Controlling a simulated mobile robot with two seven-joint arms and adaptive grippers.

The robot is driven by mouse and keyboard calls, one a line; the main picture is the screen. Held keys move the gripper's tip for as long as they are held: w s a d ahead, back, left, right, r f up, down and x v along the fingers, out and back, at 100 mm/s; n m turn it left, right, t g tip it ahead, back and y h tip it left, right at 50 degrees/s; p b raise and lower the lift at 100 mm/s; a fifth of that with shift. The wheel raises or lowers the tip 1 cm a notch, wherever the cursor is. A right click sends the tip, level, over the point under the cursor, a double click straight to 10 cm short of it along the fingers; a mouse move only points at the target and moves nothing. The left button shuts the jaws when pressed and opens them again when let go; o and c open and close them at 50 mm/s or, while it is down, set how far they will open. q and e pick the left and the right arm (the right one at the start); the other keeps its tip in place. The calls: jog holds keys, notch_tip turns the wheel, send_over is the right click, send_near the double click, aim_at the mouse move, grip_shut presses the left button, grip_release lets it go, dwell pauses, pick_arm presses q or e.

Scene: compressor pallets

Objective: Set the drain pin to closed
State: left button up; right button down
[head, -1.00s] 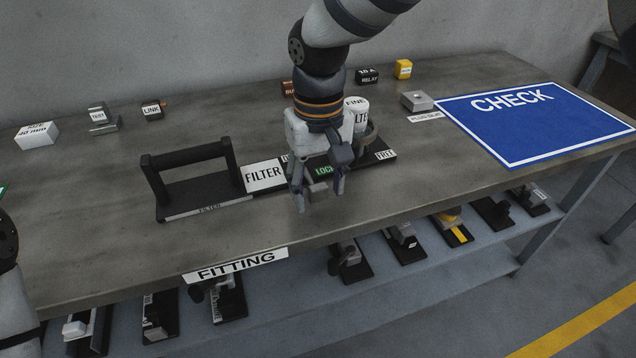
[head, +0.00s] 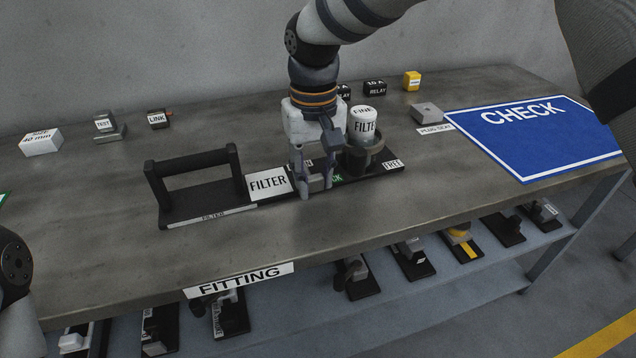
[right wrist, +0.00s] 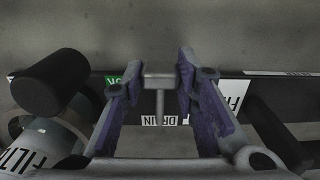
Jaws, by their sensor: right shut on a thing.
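The drain pin (right wrist: 160,78) is a grey T-shaped handle in the right wrist view, between the two fingers of my right gripper (right wrist: 161,68). In the head view my right gripper (head: 317,194) points down at the front of the black filter base (head: 375,171), shut on the pin, which its fingers hide there. A white label, partly covered and seemingly reading DRAIN (right wrist: 172,120), lies by the pin's stem. I cannot tell the pin's setting. My left gripper is out of view.
A white FILTER canister (head: 364,125) stands in a round holder behind the gripper. A black handle (head: 192,161) rises at the base's left. A grey plug seat block (head: 426,113) and the blue CHECK mat (head: 530,135) lie right. The front bench strip is clear.

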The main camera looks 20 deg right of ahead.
aim_at(314, 177)
jog(key=c, duration=1.2)
grip_release()
jog(key=shift+c, duration=0.2)
notch_tip(314, 177, up, 12)
jog(key=shift+f, duration=0.1)
